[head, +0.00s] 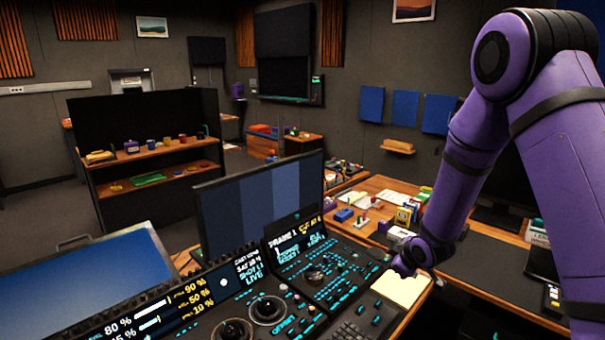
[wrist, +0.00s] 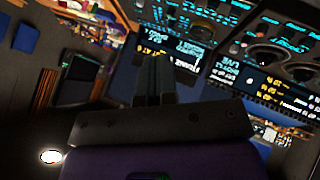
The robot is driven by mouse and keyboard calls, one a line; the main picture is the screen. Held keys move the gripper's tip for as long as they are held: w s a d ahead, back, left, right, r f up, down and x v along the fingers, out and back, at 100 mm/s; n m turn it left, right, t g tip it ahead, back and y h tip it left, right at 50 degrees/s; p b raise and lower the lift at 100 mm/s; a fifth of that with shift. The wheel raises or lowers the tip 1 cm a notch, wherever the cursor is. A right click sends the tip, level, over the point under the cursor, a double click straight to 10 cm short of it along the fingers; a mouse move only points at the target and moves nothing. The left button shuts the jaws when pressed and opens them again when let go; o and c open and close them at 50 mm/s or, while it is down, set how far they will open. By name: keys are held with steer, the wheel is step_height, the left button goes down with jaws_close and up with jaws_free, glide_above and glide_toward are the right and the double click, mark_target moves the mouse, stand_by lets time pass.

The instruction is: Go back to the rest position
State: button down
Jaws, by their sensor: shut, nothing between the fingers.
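My purple arm comes in from the right in the head view and bends down toward the control desk. My gripper (head: 398,266) is near the right edge of the lit panel (head: 318,262), beside a pale sheet of paper. The fingers are small and dark there. In the wrist view my gripper (wrist: 154,62) shows two dark fingers side by side, closed with nothing held. Behind them the panel (wrist: 215,12) appears turned over in the picture. A trackball (head: 267,309) in a dark ring sits on the panel. I cannot tell the exact gap between fingers and panel.
A large dark monitor (head: 258,207) stands behind the panel. A blue screen (head: 85,290) is at the lower left. A wooden desk (head: 375,189) with boxes and papers lies behind my gripper. A black shelf (head: 147,176) with small items stands farther back.

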steer(key=s+d+r+m+h, duration=0.15)
steer(key=s+r, duration=0.25)
steer(key=r, duration=0.4)
steer(key=s+d+r+m+g, duration=0.1)
steer(key=s+d+r+m, duration=0.15)
steer(key=s+r, duration=0.35)
steer(key=s+d+r+m+h, duration=0.1)
steer(key=s+r+m, duration=0.15)
steer(key=r, duration=0.65)
steer(key=s+r+m+g, duration=0.1)
steer(key=s+r, duration=0.3)
steer(key=s, duration=0.8)
steer(key=s+r+m+g, duration=0.1)
steer(key=s+r+m, duration=0.3)
steer(key=s, duration=0.8)
steer(key=shift+s+a+r, duration=0.25)
steer(key=shift+s+r, duration=0.1)
steer(key=shift+r, duration=0.2)
